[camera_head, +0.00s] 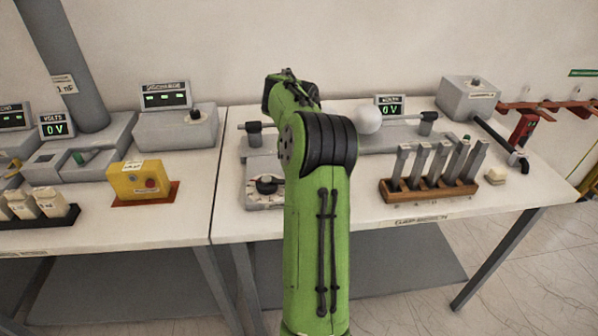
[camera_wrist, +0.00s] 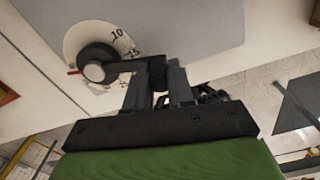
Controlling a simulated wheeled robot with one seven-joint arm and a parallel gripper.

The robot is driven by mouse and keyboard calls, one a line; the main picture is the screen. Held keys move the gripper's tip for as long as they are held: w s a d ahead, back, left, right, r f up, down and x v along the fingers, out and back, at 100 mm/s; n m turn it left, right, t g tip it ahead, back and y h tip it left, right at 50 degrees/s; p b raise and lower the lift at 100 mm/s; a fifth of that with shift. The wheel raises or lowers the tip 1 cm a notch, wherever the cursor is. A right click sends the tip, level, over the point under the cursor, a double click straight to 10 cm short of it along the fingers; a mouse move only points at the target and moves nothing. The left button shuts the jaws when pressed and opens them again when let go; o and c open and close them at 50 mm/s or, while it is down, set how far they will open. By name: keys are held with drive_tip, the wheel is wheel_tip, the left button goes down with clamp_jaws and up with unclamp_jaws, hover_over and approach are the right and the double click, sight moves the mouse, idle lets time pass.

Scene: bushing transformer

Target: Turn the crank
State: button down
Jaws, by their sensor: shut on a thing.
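In the wrist view the crank (camera_wrist: 122,68) is a black arm reaching from a round dark hub with a pale cap (camera_wrist: 94,73) to a handle at my gripper. My gripper (camera_wrist: 160,78) is shut on the crank's handle end, which sits between its two dark fingers. Behind the hub is a white dial (camera_wrist: 112,38) with the numbers 10 and 15 and a small red mark at its left. In the head view a black knob on a pale dial (camera_head: 267,185) shows on a low grey box, left of my green arm. My gripper is hidden there behind the arm.
A wooden rack (camera_head: 430,192) with several upright grey bars stands right of my arm. A yellow box (camera_head: 138,178) with a red button sits on the left table. A meter (camera_head: 389,104) at the back reads 0 V. The right table's front edge is close to the dial.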

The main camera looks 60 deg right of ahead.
drive_tip(key=c, duration=1)
unclamp_jaws()
drive_tip(key=shift+o, duration=0.2)
drive_tip(key=shift+r, duration=0.1)
wheel_tip(320, 180, up, 16)
drive_tip(key=p, duration=0.9)
drive_tip(key=shift+f, duration=0.2)
